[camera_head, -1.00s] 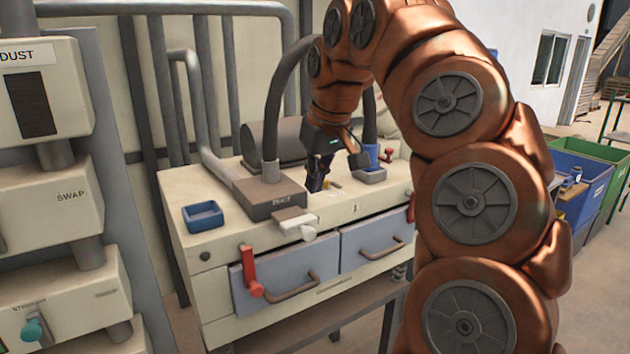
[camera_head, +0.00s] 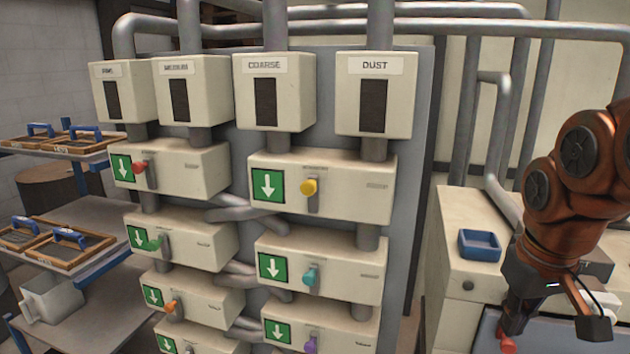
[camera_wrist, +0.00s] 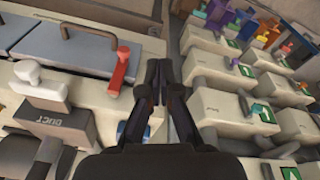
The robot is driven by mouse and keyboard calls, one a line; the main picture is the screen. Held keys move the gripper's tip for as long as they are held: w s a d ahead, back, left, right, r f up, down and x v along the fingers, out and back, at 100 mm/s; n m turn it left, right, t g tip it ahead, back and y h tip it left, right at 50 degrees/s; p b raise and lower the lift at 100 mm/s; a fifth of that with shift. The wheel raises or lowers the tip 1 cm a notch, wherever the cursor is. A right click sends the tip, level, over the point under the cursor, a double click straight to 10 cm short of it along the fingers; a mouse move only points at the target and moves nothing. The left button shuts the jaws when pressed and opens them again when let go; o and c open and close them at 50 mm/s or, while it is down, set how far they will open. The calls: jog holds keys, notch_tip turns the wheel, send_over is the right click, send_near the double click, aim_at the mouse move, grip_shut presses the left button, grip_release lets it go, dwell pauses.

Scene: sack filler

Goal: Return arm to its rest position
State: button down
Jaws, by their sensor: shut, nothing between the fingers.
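My gripper (camera_wrist: 166,75) is shut and empty; its two dark fingers lie close together in the wrist view. In the head view my gripper (camera_head: 512,318) hangs at the lower right from my copper arm, over the front of the cream cabinet (camera_head: 462,284). Its fingertips overlap a red handle (camera_head: 507,343) there, and I cannot tell whether they touch. The red handle (camera_wrist: 122,72) stands left of the fingers in the wrist view, apart from them. Most of the arm is outside the head view.
A blue tray (camera_head: 479,246) sits on the cabinet top, left of the arm. A bank of sorter boxes (camera_head: 320,185) with coloured levers fills the middle. Racks of framed sieves (camera_head: 60,248) stand at far left. A duct block (camera_wrist: 50,120) is left in the wrist view.

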jog(key=s+a+f+g, duration=0.2)
jog(key=s+a+f, duration=0.3)
jog(key=s+f, duration=0.2)
jog(key=s+a+f+g, duration=0.1)
jog(key=s+a+f, duration=0.5)
jog(key=s+f, duration=0.2)
notch_tip(320, 180, down, 3)
jog(key=shift+r+g+y, duration=0.2)
jog(key=shift+g+y, duration=0.1)
jog(key=shift+g, duration=0.1)
